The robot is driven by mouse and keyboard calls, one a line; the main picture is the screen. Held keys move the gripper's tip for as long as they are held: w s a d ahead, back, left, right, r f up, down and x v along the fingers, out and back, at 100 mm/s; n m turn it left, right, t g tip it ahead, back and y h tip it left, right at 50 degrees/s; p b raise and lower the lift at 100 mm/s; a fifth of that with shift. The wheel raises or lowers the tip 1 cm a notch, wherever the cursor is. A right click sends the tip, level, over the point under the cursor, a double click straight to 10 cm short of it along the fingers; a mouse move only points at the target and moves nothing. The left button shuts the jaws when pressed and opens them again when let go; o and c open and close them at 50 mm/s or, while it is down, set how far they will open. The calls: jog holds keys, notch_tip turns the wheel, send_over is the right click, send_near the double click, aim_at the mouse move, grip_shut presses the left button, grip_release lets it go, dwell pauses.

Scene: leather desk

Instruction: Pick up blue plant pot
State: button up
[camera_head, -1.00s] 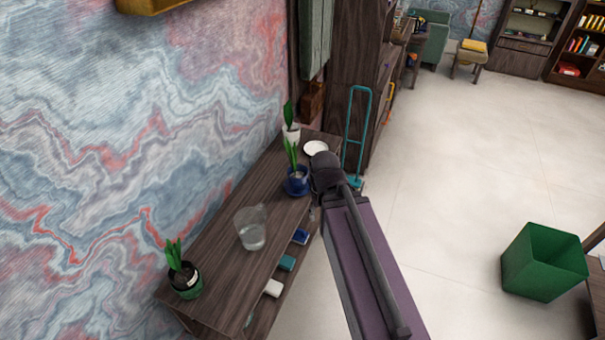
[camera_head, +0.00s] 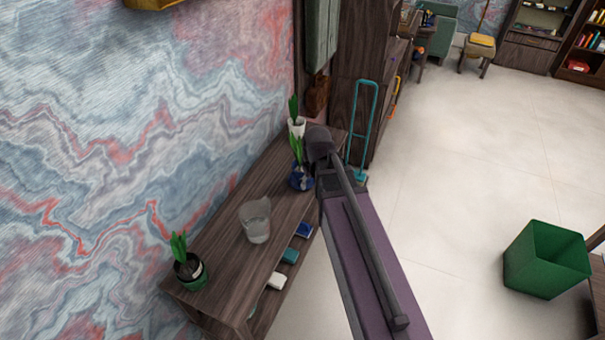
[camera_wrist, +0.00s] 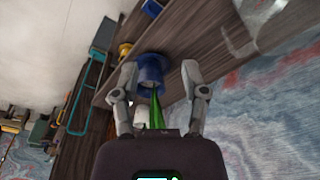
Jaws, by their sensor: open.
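The blue plant pot (camera_head: 300,180) holds a green plant and stands on the wooden shelf top. My arm partly covers it in the head view. In the wrist view the blue pot (camera_wrist: 151,68) lies straight ahead, just beyond and between the fingertips, with its green leaves pointing back between the fingers. My gripper (camera_wrist: 158,85) is open, with one finger on each side of the plant. I cannot tell whether a finger touches the pot. The fingers are hidden behind my arm in the head view.
A white pot (camera_head: 297,127) with a plant stands behind the blue one. A clear glass container (camera_head: 256,221) and a dark green pot (camera_head: 190,270) stand nearer on the shelf unit (camera_head: 225,245). A green bin (camera_head: 546,260) stands on the open floor at right.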

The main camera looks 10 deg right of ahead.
aim_at(298, 158)
jog(key=w+r+n+t+p, duration=0.1)
jog(key=w+r+n+t, duration=0.1)
jog(key=w, duration=1.3)
jog(key=shift+r+t, duration=0.5)
jog(key=shift+r, duration=0.05)
jog(key=shift+f, duration=0.15)
jog(key=b+x, duration=0.6)
jog(key=x, duration=0.1)
jog(key=shift+w+a+f+b, duration=0.1)
jog(key=shift+w+f+b, duration=0.2)
jog(key=shift+f+b, duration=0.4)
jog(key=shift+b+x, duration=2.4)
jog(key=shift+x, duration=0.1)
jog(key=shift+w, duration=0.1)
grip_shut()
